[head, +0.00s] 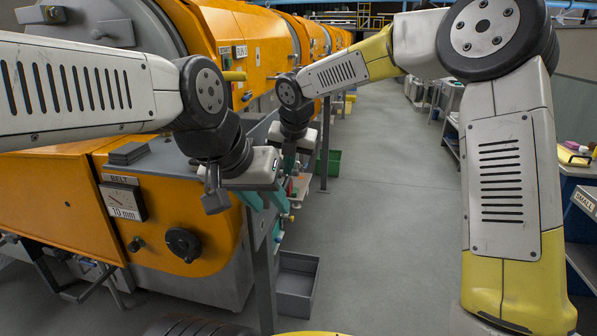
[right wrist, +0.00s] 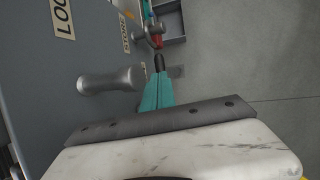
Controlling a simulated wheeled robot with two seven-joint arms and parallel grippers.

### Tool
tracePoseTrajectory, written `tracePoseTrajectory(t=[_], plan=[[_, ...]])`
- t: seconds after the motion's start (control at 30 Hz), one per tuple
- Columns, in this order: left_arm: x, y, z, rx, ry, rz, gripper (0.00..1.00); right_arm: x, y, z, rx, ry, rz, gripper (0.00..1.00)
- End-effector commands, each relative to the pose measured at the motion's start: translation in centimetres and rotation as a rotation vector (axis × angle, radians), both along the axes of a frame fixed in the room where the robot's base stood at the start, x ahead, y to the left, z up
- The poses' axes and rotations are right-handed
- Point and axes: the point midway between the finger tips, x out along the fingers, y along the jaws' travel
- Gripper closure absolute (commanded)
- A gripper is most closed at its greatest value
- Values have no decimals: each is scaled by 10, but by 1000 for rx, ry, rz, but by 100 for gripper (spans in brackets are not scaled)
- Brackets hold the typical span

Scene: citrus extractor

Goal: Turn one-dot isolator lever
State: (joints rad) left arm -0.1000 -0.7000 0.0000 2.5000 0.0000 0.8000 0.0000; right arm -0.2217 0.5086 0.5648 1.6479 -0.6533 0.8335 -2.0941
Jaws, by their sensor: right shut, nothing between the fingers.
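My right gripper (right wrist: 159,64) is shut and empty in the right wrist view, its teal fingers together with dark tips. Just beyond the tips is a small red-and-metal fitting (right wrist: 157,42) on the grey panel; I cannot tell whether they touch. A grey metal knob-ended handle (right wrist: 110,80) sticks out to the left of the fingers. No dot marks are readable, so I cannot tell which part is the one-dot isolator lever. In the head view my left gripper (head: 266,199) is beside the machine's end, its teal fingers apart. The right fingers are mostly hidden there.
The orange machine (head: 190,215) fills the left, with a black knob (head: 183,244) and a belt gauge (head: 123,202). A grey bin (head: 296,285) and a green bin (head: 331,163) stand on the floor. The aisle is clear.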

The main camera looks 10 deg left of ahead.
Motion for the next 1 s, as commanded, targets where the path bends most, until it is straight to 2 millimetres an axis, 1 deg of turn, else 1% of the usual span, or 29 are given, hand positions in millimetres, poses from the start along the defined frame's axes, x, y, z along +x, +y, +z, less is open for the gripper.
tracePoseTrajectory(t=[0.03, 0.1, 0.23, 0.37, 0.47, 0.57, 0.6, 0.7, 0.77, 0.83, 0.9, 1.0], plan=[[0, 0, 0, 0, 0, 0, 64, -3, -2, 10, 3, -2, -3, 100], [0, 0, 0, 0, 0, 0, 64, -7, -5, 21, 1, -4, -1, 100], [0, 0, 0, 0, 0, 0, 64, -14, -7, 37, 2, -2, -2, 100], [0, 0, 0, 0, 0, 0, 64, -18, -12, 42, 9, 18, -20, 100], [0, 0, 0, 0, 0, 0, 64, -22, -24, 34, 50, 98, -100, 100], [0, 0, 0, 0, 0, 0, 64, -30, -42, 20, 140, 253, -263, 100], [0, 0, 0, 0, 0, 0, 64, -34, -50, 15, 188, 330, -344, 100], [0, 0, 0, 0, 0, 0, 64, -41, -64, 10, 333, 530, -565, 100], [0, 0, 0, 0, 0, 0, 64, -41, -70, 13, 429, 645, -693, 100], [0, 0, 0, 0, 0, 0, 64, -38, -76, 19, 543, 768, -833, 100], [0, 0, 0, 0, 0, 0, 64, -30, -83, 29, 655, 874, -954, 100], [0, 0, 0, 0, 0, 0, 64, -17, -91, 43, 793, 991, -1084, 100]])
